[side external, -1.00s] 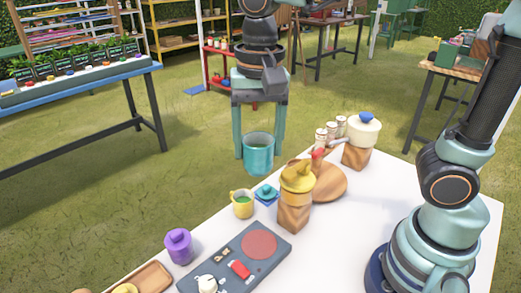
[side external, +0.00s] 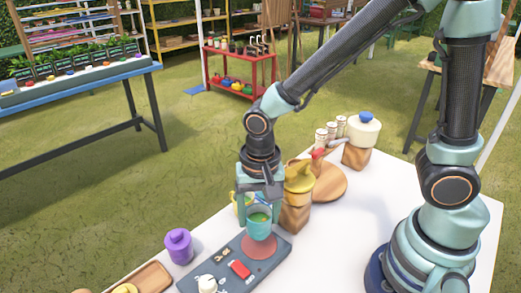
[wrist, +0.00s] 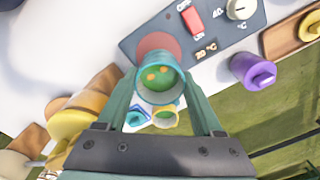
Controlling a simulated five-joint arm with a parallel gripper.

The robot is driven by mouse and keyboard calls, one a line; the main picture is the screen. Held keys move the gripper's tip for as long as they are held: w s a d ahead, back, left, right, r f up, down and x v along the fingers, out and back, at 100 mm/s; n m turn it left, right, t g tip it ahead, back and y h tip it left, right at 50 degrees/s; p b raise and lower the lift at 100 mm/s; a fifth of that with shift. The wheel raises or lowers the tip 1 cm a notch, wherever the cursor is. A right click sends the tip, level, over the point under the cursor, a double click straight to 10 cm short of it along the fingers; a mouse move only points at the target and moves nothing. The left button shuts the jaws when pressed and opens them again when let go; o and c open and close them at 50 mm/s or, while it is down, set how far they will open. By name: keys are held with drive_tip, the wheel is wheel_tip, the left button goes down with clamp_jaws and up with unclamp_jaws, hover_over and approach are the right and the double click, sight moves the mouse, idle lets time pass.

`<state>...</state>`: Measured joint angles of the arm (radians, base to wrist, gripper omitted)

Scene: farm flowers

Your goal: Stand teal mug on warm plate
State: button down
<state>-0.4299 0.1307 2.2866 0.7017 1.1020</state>
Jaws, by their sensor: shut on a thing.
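The teal mug (side external: 258,224) is upright between the fingers of my gripper (side external: 260,206), which is shut on it. In the wrist view the mug (wrist: 160,86) shows from above, with green contents and orange bits, between the fingertips of my gripper (wrist: 160,90). The warm plate is a dark grey slab (side external: 218,257) with a round red disc (side external: 262,250); the disc also shows in the wrist view (wrist: 158,42). The mug is over the disc's back part and hides some of it. I cannot tell whether its base touches the disc.
On the plate are a red switch (side external: 240,268) and a white knob (side external: 207,284). A yellow mug (wrist: 164,119) stands behind my gripper. The white table's front is clear.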

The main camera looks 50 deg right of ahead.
drive_tip(key=shift+f, duration=1.8)
drive_tip(key=shift+c, duration=0.2)
unclamp_jaws()
drive_tip(key=shift+f, duration=0.15)
wheel_tip(320, 180, up, 11)
drive_tip(key=d+r+n+t, duration=0.1)
drive_tip(key=d+r+n, duration=0.1)
drive_tip(key=d+r, duration=0.1)
drive_tip(key=d+r+n+t, duration=0.2)
drive_tip(key=d+n, duration=0.1)
drive_tip(key=d, duration=0.3)
drive_tip(key=d+r+n+t, duration=0.2)
drive_tip(key=d+r, duration=0.1)
drive_tip(key=d, duration=0.1)
drive_tip(key=shift+s+d+r+n, duration=0.2)
drive_tip(key=shift+s+r+n, duration=0.1)
drive_tip(key=shift+r+n, duration=0.1)
